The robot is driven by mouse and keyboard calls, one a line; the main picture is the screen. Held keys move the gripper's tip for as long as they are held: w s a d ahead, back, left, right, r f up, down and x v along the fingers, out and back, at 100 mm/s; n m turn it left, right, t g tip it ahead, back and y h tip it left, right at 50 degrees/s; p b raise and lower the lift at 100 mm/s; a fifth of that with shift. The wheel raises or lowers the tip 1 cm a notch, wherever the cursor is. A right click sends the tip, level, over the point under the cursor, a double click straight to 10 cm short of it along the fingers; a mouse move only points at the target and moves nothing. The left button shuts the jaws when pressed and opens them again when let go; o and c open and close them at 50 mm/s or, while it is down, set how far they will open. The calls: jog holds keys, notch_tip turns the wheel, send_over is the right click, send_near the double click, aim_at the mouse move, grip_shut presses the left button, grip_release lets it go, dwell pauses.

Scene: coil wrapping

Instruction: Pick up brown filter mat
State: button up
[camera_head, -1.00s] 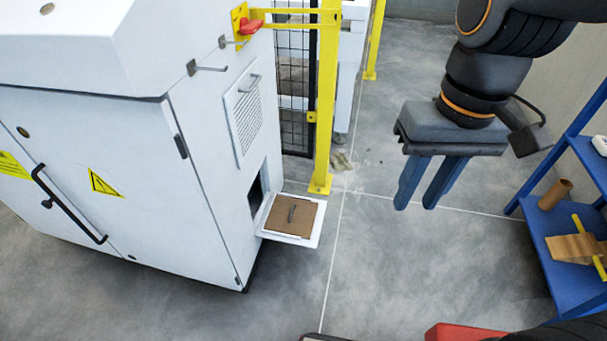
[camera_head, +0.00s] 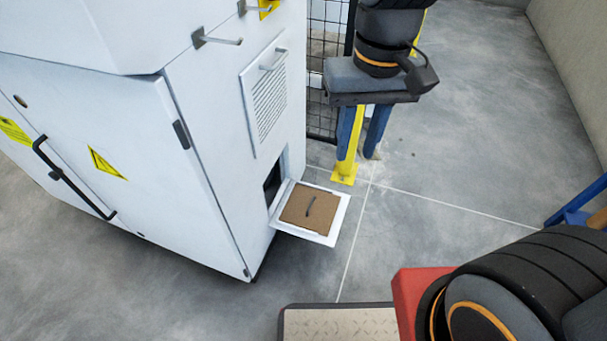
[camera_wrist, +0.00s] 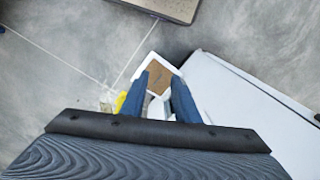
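The brown filter mat (camera_head: 297,209) lies flat on the white open flap (camera_head: 325,238) low on the side of the white cabinet. It has a dark handle across its middle. My gripper (camera_head: 360,152) is well above and behind the flap in the head view, with its blue fingers pointing down. The fingers are apart and nothing is between them. In the wrist view the mat (camera_wrist: 167,78) shows far below, between the tips of my gripper (camera_wrist: 160,82), partly hidden by the fingers.
The white cabinet (camera_head: 210,210) has a vent panel and hooks (camera_head: 218,40) above the flap. A yellow post (camera_head: 345,172) and a black mesh fence (camera_head: 322,110) stand behind it. A blue shelf (camera_head: 580,210) is at the right edge. The floor right of the flap is clear.

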jog(key=w+a+f+m+b, duration=0.2)
jog(key=w+f+b, duration=0.35)
jog(key=f, duration=0.55)
jog(key=w+a+f+m+b, duration=0.2)
jog(key=w+f+b, duration=0.4)
jog(key=f, duration=0.5)
jog(key=m+b, duration=0.2)
jog(key=b, duration=0.4)
send_over(311, 203)
jog(key=shift+h, duration=0.3)
notch_tip(311, 203, down, 18)
jog(key=shift+s+d+r, duration=0.15)
jog(key=shift+r, duration=0.1)
jog(key=shift+f+b, duration=2.2)
jog(key=shift+f, duration=0.65)
grip_shut()
